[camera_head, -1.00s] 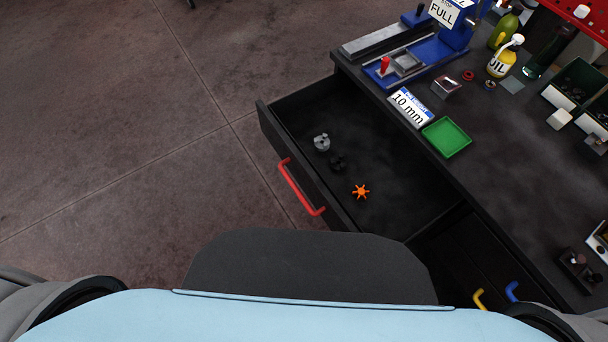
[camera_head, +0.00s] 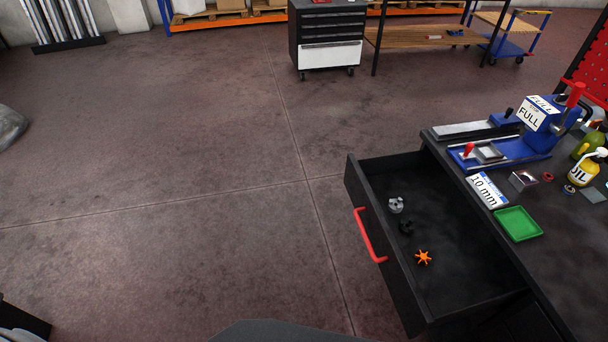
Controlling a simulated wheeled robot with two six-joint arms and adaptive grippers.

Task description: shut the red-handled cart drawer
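The red-handled drawer (camera_head: 375,240) stands pulled out from the black cart or bench on the right. Its red handle (camera_head: 369,236) is on the front panel, which faces left. Inside the drawer lie a grey metal part (camera_head: 396,205), a black knob-like part (camera_head: 406,227) and an orange star-shaped knob (camera_head: 424,257). Neither of my grippers shows in the head view, and nothing touches the handle.
The bench top (camera_head: 545,260) holds a green tray (camera_head: 519,223), a "10 mm" label (camera_head: 487,190), a blue fixture (camera_head: 500,150) and a yellow oil bottle (camera_head: 583,170). A tool cabinet (camera_head: 328,38) stands at the back. The floor left of the drawer is clear.

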